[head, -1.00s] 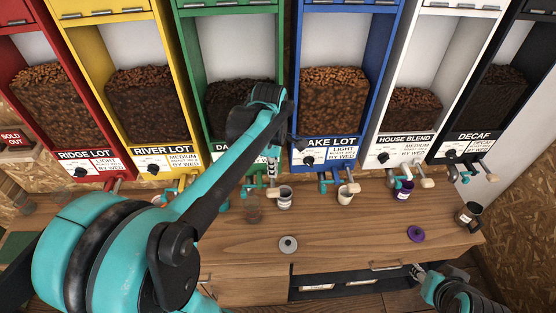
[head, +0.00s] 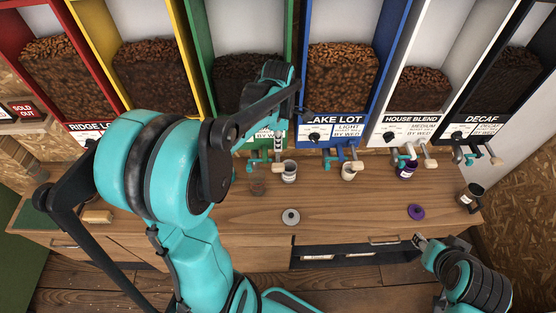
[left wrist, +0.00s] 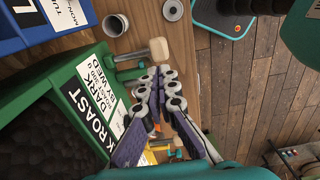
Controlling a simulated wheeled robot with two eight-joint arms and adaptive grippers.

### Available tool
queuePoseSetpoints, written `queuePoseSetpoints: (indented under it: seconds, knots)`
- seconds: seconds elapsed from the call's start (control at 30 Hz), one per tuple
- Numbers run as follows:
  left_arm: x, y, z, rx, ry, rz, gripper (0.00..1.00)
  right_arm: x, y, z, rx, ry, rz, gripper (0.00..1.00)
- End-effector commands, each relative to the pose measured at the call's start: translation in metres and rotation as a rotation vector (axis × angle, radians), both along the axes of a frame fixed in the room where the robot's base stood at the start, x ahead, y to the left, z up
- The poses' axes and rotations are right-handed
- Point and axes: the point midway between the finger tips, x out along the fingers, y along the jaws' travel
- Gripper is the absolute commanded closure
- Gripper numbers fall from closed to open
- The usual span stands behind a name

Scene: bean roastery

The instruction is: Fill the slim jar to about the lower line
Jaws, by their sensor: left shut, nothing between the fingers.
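Several small jars stand along the counter under the dispensers; I cannot tell for sure which is the slim jar. A pale grey jar (head: 289,173) stands just right of the green dark-roast dispenser's spout and also shows, open at the top, in the left wrist view (left wrist: 116,24). My left gripper (head: 278,146) is shut and empty, near the green dispenser's tap. In the left wrist view its fingertips (left wrist: 165,73) are close to the tap's wooden knob (left wrist: 158,48). My right gripper (head: 418,241) is low at the counter's front.
A grey lid (head: 291,216) and a purple lid (head: 416,211) lie on the counter (head: 350,220). The middle front of the counter is mostly clear.

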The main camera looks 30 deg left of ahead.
Motion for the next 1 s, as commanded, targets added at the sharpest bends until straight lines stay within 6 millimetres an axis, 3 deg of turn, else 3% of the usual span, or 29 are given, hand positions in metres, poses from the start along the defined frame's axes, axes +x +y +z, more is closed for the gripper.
queuePoseSetpoints:
  seconds: [0.2,0.4,0.6,1.0]
  knots:
    - [0.001,0.0,-0.048,0.0,0.0,0.0,1.0,0.0,0.0,0.003,0.0,0.0,0.0,0.6]
    - [0.0,0.0,-0.078,0.0,0.0,0.0,1.0,0.0,0.0,0.006,0.0,0.0,0.0,0.6]
    - [0.0,0.0,-0.091,0.0,0.0,0.0,1.0,0.0,0.0,0.007,0.0,0.0,0.0,0.6]
    - [0.0,0.0,-0.093,0.002,-0.003,0.0,1.0,0.0,0.0,0.006,0.0,0.0,0.0,0.6]
